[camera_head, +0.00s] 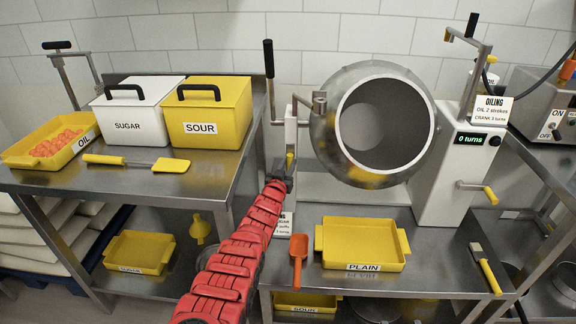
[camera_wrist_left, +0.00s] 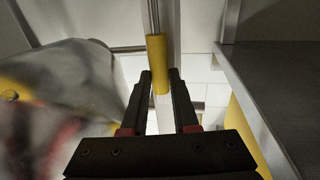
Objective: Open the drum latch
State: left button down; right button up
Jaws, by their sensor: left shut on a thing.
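The steel drum (camera_head: 372,125) hangs tilted with its round mouth facing me. The drum latch shows as a small yellow handle (camera_head: 290,159) on the upright post left of the drum. In the left wrist view the yellow latch handle (camera_wrist_left: 157,62) is a cylinder on a thin metal rod, its lower end between my fingers. My left gripper (camera_head: 283,172) is at the post, shut on this handle; its fingers (camera_wrist_left: 160,92) lie on either side. The arm hides part of the lower post. My right gripper is not in view.
A PLAIN tray (camera_head: 362,245) and an orange scoop (camera_head: 299,258) are below the drum. The oiling station (camera_head: 457,165) with "0 turns" is at right. SUGAR (camera_head: 138,112) and SOUR (camera_head: 207,113) bins stand on the left table. A long black-handled lever (camera_head: 268,60) rises near the post.

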pick_arm(q)
jog(key=shift+s+f, duration=0.1)
dwell(0.8)
jog(key=shift+s+f+m+t+h+b, duration=0.45)
jog(key=shift+s+t+b, duration=0.5)
jog(key=shift+b, duration=2.1)
jog(key=shift+s+f+m+t+h+b, duration=0.5)
jog(key=shift+t+b, duration=0.75)
jog(key=shift+b, duration=1.85)
jog(key=shift+s+f+m+t+h+b, duration=0.15)
jog(key=shift+s+f+t+h+b, duration=0.45)
jog(key=shift+b, duration=2.45)
jog(key=shift+s+t+y, duration=0.25)
jog(key=shift+s+t, duration=0.05)
jog(key=shift+t, duration=0.2)
jog(key=c, duration=0.7)
grip_release()
